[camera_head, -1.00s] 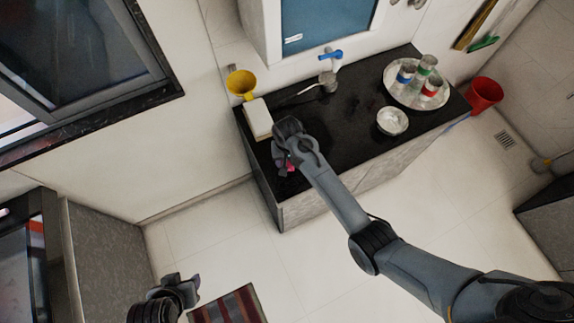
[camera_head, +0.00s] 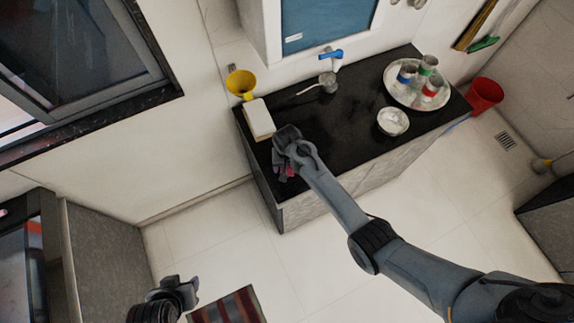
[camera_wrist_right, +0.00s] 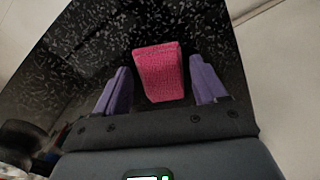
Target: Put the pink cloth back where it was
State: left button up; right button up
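The pink cloth (camera_wrist_right: 158,72) is a small folded block on the black counter top in the right wrist view. My right gripper (camera_wrist_right: 160,88) is open, with a purple finger on each side of the cloth and a gap on both sides. In the head view the right gripper (camera_head: 283,172) is over the counter's near left end, and a bit of pink shows there, mostly hidden by the gripper. My left gripper (camera_head: 184,287) is low at the left, away from the counter; its finger opening is unclear.
A yellow funnel-like thing (camera_head: 241,83) is at the back left. A red bucket (camera_head: 485,95) stands right.

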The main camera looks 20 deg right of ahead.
jog(key=shift+o, duration=0.2)
jog(key=shift+r, duration=0.25)
notch_tip(320, 180, up, 12)
jog(key=f+p, duration=0.1)
jog(key=p, duration=0.1)
jog(key=s+d+f+n+t, duration=0.2)
jog(key=s+d, duration=0.2)
jog(key=s, duration=0.8)
jog(key=s+d+r+n, duration=0.1)
jog(key=s+r+n, duration=0.1)
jog(key=s+r, duration=0.2)
jog(key=s+d+r+n+t, duration=0.1)
jog(key=s+r, duration=0.2)
jog(key=s, duration=0.7)
jog(key=shift+s+r+n+t, duration=0.3)
jog(key=shift+r+n, duration=0.05)
jog(key=shift+n, duration=0.05)
